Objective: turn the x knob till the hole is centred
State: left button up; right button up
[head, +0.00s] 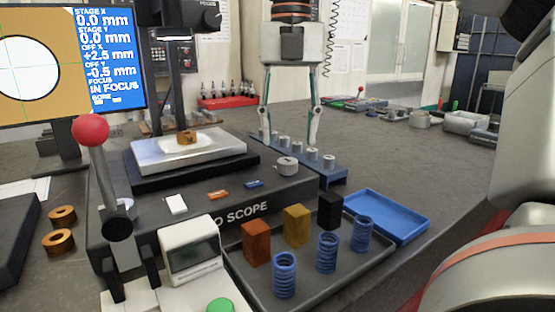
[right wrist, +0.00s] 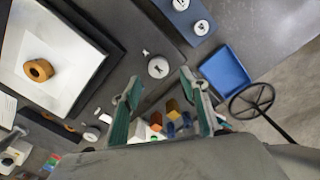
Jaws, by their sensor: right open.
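A silver knurled knob (head: 287,166) sits at the right end of the dark scope base (head: 243,214); whether it is the x knob is not legible. The knob also shows in the right wrist view (right wrist: 158,67). My right gripper (head: 290,142) is open and empty, pointing down, its fingertips spread above and behind the knob in the head view. A bronze bushing (head: 186,137) stands on the bright stage plate (head: 160,148). My left gripper is not in view.
A blue rail (head: 333,178) with several silver pegs runs beside the knob. A grey tray (head: 345,270) holds coloured blocks and blue springs; an empty blue tray (head: 395,222) lies right. A red-ball lever (head: 90,130) stands left. The bench on the right is mostly clear.

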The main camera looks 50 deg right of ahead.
aim_at(288, 160)
notch_tip(288, 160, down, 6)
jog(key=shift+w+r+b, duration=0.15)
jog(key=shift+r+b, duration=0.1)
jog(key=shift+b, duration=0.25)
jog(key=c, duration=1.1)
